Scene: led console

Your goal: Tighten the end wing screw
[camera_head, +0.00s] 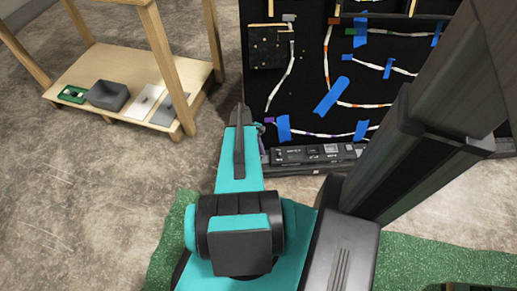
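The black console panel (305,60) stands upright beyond my arm, with a dark strip of labelled modules (315,154) along its bottom edge. My teal arm reaches from the bottom of the view to the panel's lower left corner. The dark far end of the arm (240,116) is beside that corner; the fingers cannot be made out clearly. A small teal and purple part shows just right of it, too small to identify. I cannot pick out the end wing screw; it may be hidden by the arm or too small.
White cables with coloured bands run over the panel, held by blue tape (332,96). A wooden shelf (75,65) at the left holds a grey bin (108,95), a green item (73,94) and flat plates. Concrete floor is clear between shelf and arm; green mat (430,250) lies below.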

